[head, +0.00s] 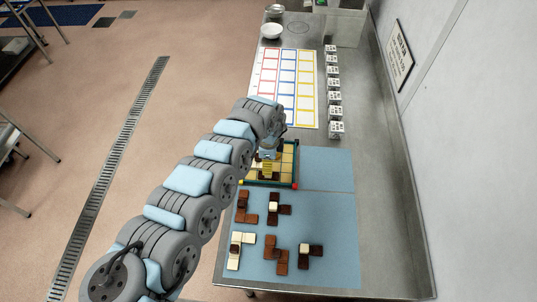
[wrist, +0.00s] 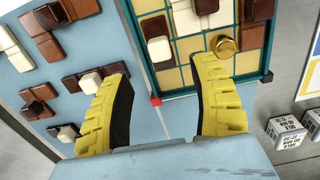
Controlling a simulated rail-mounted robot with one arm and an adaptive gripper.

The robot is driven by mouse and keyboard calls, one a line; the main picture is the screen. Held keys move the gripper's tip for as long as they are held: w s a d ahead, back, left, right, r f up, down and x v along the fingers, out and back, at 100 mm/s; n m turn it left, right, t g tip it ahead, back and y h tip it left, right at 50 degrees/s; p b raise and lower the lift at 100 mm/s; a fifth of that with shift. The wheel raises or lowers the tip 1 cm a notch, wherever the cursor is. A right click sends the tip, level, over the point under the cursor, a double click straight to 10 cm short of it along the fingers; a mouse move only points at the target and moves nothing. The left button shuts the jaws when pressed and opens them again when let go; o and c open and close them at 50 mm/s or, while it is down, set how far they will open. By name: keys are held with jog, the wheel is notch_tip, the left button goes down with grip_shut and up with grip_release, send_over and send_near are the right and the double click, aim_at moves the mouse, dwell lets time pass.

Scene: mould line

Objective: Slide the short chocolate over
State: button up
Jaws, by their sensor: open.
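My gripper (head: 268,152) is over the teal-framed board (head: 297,168) in the head view. In the wrist view its yellow fingers (wrist: 162,72) are spread wide, with nothing between them. The board (wrist: 147,72) has cream and yellow squares. On it are a white piece (wrist: 184,18), a dark brown piece with a white cap (wrist: 158,48), and a round gold piece (wrist: 222,45) near the right finger. Which piece is the short chocolate, I cannot tell. My arm and gripper hide part of the board in the head view.
Several brown and white chocolate pieces (head: 278,252) lie on a blue mat (head: 335,215). A sheet with coloured boxes (head: 303,75) lies beyond the board, beside a row of white printed cubes (head: 335,112). A wall stands at right.

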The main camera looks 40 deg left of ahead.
jog(key=shift+f, duration=3.7)
grip_shut()
